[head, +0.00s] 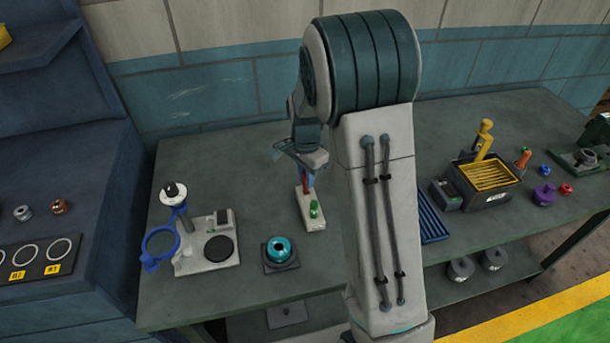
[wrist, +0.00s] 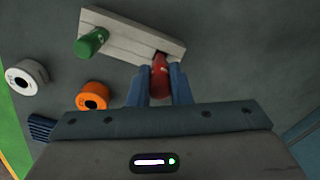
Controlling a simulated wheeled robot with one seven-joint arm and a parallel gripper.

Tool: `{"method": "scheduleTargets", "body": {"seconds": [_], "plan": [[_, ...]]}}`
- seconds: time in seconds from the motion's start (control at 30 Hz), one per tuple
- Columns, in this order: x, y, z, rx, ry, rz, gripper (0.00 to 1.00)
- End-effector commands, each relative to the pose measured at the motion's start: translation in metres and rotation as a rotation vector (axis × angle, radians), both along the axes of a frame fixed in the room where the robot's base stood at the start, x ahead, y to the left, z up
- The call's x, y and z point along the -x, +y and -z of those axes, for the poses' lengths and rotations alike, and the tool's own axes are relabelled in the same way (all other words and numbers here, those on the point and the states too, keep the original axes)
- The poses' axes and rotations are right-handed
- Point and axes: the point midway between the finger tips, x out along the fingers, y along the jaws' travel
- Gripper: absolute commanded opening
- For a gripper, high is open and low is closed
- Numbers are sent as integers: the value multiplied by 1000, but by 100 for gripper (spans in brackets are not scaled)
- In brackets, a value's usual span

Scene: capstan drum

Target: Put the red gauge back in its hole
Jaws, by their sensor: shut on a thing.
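The red gauge (wrist: 159,78) is held between the blue fingers of my gripper (wrist: 160,84). It also shows as a small red patch under my gripper (head: 305,178) in the head view. The pale gauge block (wrist: 130,34) lies on the bench, also visible in the head view (head: 309,222). The far end of the red gauge meets a dark hole (wrist: 160,54) near one end of the block; I cannot tell whether it is inside. A green gauge (wrist: 92,42) stands at the block's other end.
An orange ring (wrist: 93,95) and a white ring (wrist: 27,77) lie near the block in the wrist view. In the head view, a teal part (head: 281,250) and a white fixture (head: 208,245) stand to the left. My arm hides the bench's middle.

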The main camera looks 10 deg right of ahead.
Motion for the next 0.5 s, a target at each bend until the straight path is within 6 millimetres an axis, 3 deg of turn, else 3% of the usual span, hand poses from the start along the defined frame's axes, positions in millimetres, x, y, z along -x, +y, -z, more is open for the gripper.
{"method": "scheduleTargets", "body": {"seconds": [0.5], "plan": [[0, 0, 10, 0, 0, 0, 0]]}}
